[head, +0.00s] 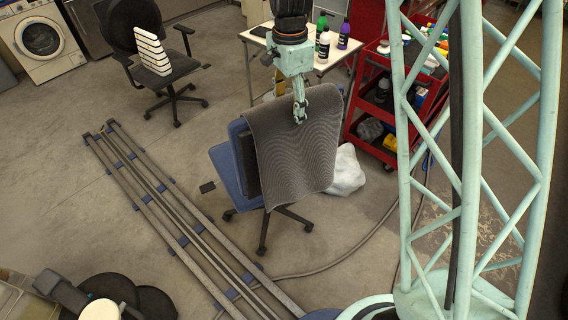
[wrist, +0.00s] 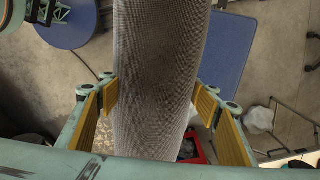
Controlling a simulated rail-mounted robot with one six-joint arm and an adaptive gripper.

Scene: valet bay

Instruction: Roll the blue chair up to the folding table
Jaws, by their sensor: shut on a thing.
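The blue chair (head: 227,172) stands on dark castors near the middle of the head view; its blue part also shows in the wrist view (wrist: 222,60). A grey ribbed mat (head: 290,160) hangs over its dark back and hides much of it. My gripper (head: 299,112) is at the mat's upper edge. In the wrist view its yellow-padded fingers (wrist: 160,102) are on either side of the grey mat (wrist: 160,60). The mat hides whether the chair back is between them. The white folding table (head: 330,64) stands just behind the chair, partly hidden by my arm and the mat.
Several bottles (head: 324,44) stand on the table. A red cart (head: 385,112) is right of it, with a white bag (head: 346,170) on the floor. A black chair (head: 160,62) holding a white stack stands back left. A floor rail (head: 190,232) runs left of the blue chair.

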